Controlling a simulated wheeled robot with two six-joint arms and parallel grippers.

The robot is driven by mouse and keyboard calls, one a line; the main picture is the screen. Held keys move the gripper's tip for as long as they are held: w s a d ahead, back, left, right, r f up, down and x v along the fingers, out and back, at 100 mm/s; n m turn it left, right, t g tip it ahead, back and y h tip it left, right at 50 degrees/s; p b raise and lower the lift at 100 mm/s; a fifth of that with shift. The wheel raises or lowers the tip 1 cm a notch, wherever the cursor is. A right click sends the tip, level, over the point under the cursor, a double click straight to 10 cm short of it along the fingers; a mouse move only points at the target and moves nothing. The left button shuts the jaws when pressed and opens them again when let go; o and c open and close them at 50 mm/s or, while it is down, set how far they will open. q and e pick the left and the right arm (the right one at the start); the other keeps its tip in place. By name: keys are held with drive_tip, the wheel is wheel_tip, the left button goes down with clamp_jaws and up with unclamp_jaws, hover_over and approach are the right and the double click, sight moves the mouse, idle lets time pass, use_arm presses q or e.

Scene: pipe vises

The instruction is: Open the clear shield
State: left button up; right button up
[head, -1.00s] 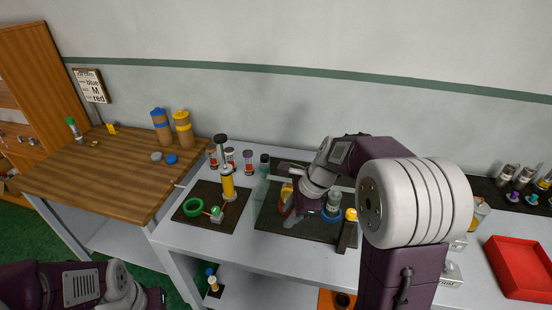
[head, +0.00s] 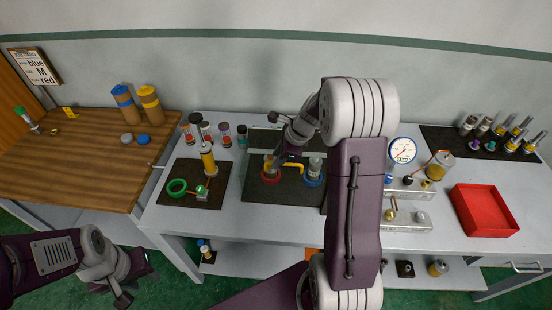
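A pale see-through panel, which looks like the clear shield (head: 262,141), shows faintly at the back of a dark mat (head: 262,200). A red ring (head: 271,179), a blue ring (head: 313,182) and a yellow bent handle (head: 293,166) are on that mat. My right gripper (head: 279,151) is over the back part of the mat, near the panel.
A second mat (head: 180,169) at left holds a green ring (head: 177,187) and a yellow cylinder (head: 208,159). Several jars stand behind it. A gauge (head: 402,150) and grey fixtures stand right of my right arm. A red tray (head: 484,210) is at far right.

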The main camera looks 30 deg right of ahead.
drive_tip(key=shift+a+f, duration=0.1)
drive_tip(key=shift+f, duration=0.4)
drive_tip(key=shift+w+a+f, duration=0.1)
clamp_jaws()
idle(1.0)
